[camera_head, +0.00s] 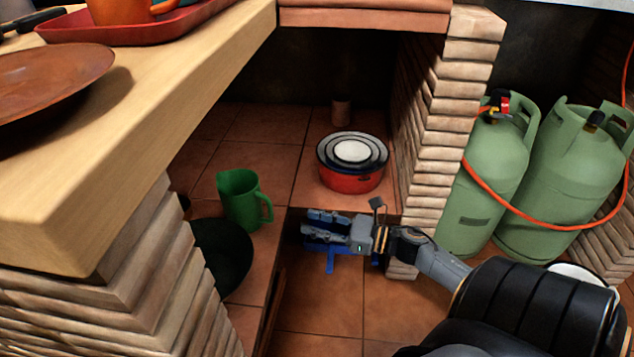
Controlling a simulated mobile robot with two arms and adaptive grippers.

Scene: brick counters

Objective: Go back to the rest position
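My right gripper (311,222) reaches in from the lower right, in front of the brick cupboard opening. Its two fingers point left, with a narrow gap between them and nothing visible held. The fingers look parted. A blue thing (331,262) shows just below and behind the gripper; what it is I cannot tell. My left gripper is not in view.
A red pot stack (352,176) and a green jug (240,199) stand on the tiled cupboard shelf. A dark pan (222,256) is beside the jug. A wooden counter (150,130) fills the left. Green gas bottles (489,175) stand right of the brick pillar (433,140).

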